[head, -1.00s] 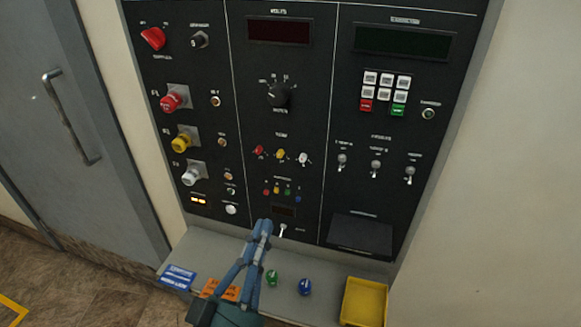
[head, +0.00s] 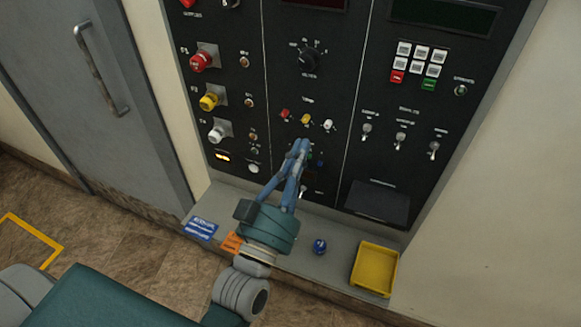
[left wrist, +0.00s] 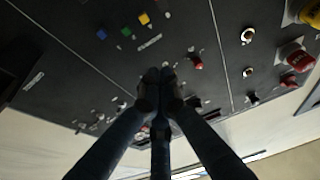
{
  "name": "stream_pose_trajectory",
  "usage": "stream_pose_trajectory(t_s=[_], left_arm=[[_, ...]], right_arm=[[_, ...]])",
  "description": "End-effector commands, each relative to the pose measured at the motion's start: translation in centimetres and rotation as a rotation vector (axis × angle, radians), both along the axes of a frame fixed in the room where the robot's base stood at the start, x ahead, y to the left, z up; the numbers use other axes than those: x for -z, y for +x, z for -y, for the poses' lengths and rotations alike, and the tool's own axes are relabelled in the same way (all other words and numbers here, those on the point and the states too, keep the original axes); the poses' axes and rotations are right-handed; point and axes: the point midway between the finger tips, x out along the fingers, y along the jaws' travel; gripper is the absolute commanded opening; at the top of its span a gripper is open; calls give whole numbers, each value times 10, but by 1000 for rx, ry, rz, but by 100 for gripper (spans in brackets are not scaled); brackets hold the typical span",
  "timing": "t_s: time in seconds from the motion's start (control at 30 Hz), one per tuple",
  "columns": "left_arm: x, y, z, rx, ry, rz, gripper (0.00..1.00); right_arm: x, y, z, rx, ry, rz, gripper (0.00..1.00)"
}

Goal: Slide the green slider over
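The green slider (head: 310,155) is a small green cap in a row of coloured sliders low on the middle column of the black panel. In the head view it shows just right of my left fingertips, partly covered. In the left wrist view, the green slider (left wrist: 126,31) sits between the blue slider (left wrist: 102,34) and the yellow slider (left wrist: 144,18), up and left of the fingertips. My left gripper (head: 300,147) is in front of the panel with its fingertips together and nothing seen between them. Contact with the panel cannot be told. My right gripper is out of view.
Red, yellow and white levers (head: 306,119) stand out just above the slider row. Toggle switches (head: 400,140) are to the right. A shelf below holds a blue knob (head: 319,246), a yellow tray (head: 374,269) and labels. A grey door (head: 100,100) is at left.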

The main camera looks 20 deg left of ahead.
Motion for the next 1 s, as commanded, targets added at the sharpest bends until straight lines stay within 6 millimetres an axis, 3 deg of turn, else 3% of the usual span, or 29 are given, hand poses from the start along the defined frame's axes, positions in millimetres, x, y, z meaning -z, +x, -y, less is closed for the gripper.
stream_pose_trajectory(t_s=[0.1,0.2,0.33,0.8,1.0], left_arm=[[-13,24,0,-1,0,4,0],[12,22,1,0,2,-8,0],[25,22,1,0,2,-4,0],[34,21,1,0,1,-1,0],[54,21,1,-1,2,-3,0]], right_arm=[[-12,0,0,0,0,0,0],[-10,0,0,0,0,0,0],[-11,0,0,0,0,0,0],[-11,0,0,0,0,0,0],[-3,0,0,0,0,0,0]])
